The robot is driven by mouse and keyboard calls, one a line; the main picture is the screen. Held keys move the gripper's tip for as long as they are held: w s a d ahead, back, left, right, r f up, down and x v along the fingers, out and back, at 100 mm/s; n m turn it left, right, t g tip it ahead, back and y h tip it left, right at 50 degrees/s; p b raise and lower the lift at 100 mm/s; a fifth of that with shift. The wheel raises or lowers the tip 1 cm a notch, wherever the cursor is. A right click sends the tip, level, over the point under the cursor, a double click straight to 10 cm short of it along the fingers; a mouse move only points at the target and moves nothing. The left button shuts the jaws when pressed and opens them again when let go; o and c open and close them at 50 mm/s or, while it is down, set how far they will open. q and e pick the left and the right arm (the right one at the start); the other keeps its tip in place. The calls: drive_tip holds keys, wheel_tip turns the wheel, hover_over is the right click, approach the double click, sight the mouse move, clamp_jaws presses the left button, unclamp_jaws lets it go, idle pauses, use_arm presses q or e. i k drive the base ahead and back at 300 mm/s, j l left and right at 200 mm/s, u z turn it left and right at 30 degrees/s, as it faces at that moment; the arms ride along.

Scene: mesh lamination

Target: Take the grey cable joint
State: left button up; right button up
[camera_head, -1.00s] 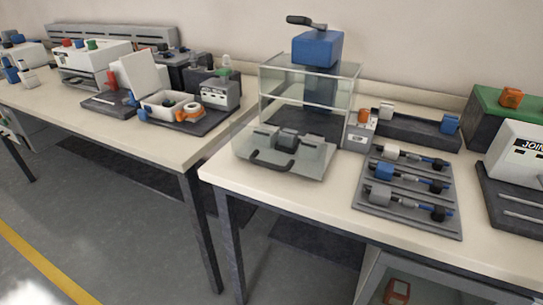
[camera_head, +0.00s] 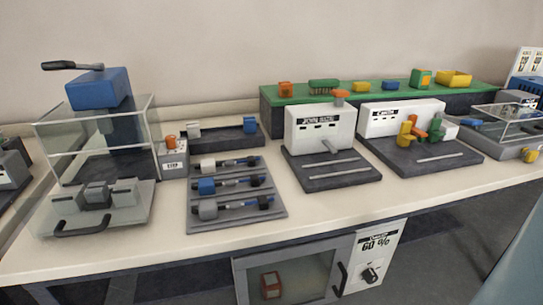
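A grey tray (camera_head: 270,216) on the bench holds three cable joints in rows. The grey cable joint (camera_head: 208,210) lies in the front row, with a dark cable running right from its grey block. The blue cable joint (camera_head: 207,187) lies in the middle row and the white cable joint (camera_head: 208,165) in the back row. Another grey block (camera_head: 97,195) sits on the front plate of the clear-walled press at the left. Neither of my grippers is in view.
The clear-walled press (camera_head: 140,130) with a blue head (camera_head: 98,88) stands left of the tray. A small box with an orange button (camera_head: 172,160) stands behind the tray. White machines on dark bases (camera_head: 320,126) stand to the right. Bare bench lies in front of the tray.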

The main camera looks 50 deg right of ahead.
sight(208, 209)
drive_tip(key=k+j+z, duration=0.1)
drive_tip(key=z, duration=1.15)
